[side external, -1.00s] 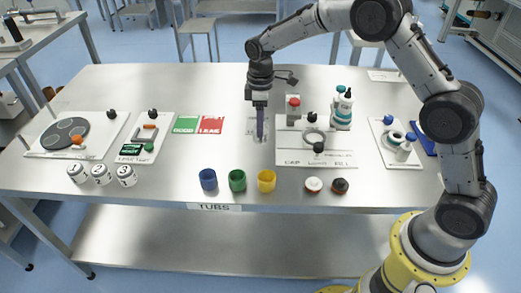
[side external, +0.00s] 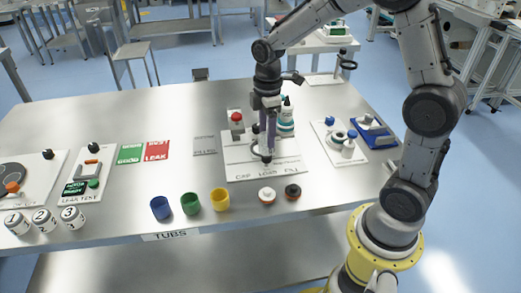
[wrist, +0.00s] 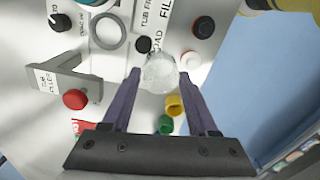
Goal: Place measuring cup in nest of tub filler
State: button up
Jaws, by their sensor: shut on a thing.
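The measuring cup (wrist: 158,75) is a clear, round vessel between the fingers of my gripper (wrist: 158,80) in the wrist view. My gripper is shut on it. In the side view my gripper (side external: 266,158) is low over the white tub filler board (side external: 243,172), and the clear cup is hard to make out there. The wrist view shows a grey ring (wrist: 93,32) on the board, which looks like the nest. The cup is apart from this ring, beside a black knob (wrist: 143,45). In the side view my fingers largely hide the ring.
A post with a red button (side external: 237,118) and bottles (side external: 286,115) stand at the board's back. Blue (side external: 160,208), green (side external: 191,204) and yellow (side external: 220,199) tubs and two caps (side external: 267,194) line the front. A grey plate (side external: 204,145) to the left is bare.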

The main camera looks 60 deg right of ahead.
jog(key=s+d+r+m, duration=0.1)
jog(key=s+d+r, duration=0.3)
jog(key=s, duration=0.2)
jog(key=shift+m, duration=0.3)
jog(key=w+d+f, duration=0.1)
jog(key=w+f, duration=0.2)
jog(key=w, duration=0.1)
jog(key=w+d+f, duration=0.2)
jog(key=w+f, duration=0.1)
jog(key=w, duration=0.2)
jog(key=w+d+f, duration=0.1)
jog(key=w+f, duration=0.3)
jog(key=shift+w+d, duration=0.15)
jog(key=shift+d, duration=0.05)
jog(key=shift+f, duration=1.45)
jog(key=shift+f, duration=0.15)
jog(key=o, duration=1.2)
jog(key=shift+o, duration=0.2)
